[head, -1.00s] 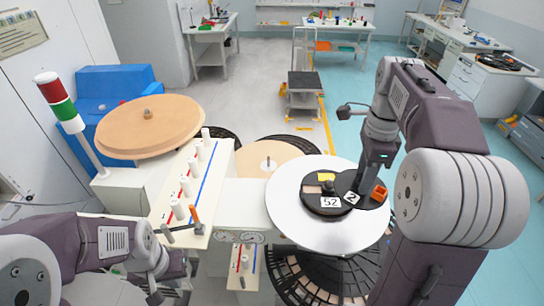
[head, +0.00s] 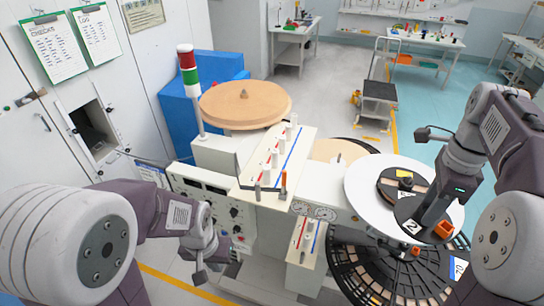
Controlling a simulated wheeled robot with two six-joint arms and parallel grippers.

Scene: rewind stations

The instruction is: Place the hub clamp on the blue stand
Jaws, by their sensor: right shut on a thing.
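My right gripper (head: 428,222) points down over the white round platter (head: 362,190). It is shut on what looks like the hub clamp (head: 405,208), a dark disc with a white label reading 2 and an orange block (head: 444,231) at its right side. The jaws hide part of it. Another dark disc (head: 388,186) with a yellow piece (head: 404,174) lies on the platter, partly covered by the held disc. The only large blue thing, perhaps the blue stand (head: 179,115), is at back left behind the machine. My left gripper (head: 217,272) is open and empty at lower left.
A tan round roll (head: 245,103) sits by a red, white and green signal light (head: 189,75). A white panel (head: 256,160) with several pegs stands mid-view. A large black slatted reel (head: 375,275) is below the platter. Open floor lies behind, with a cart (head: 378,92).

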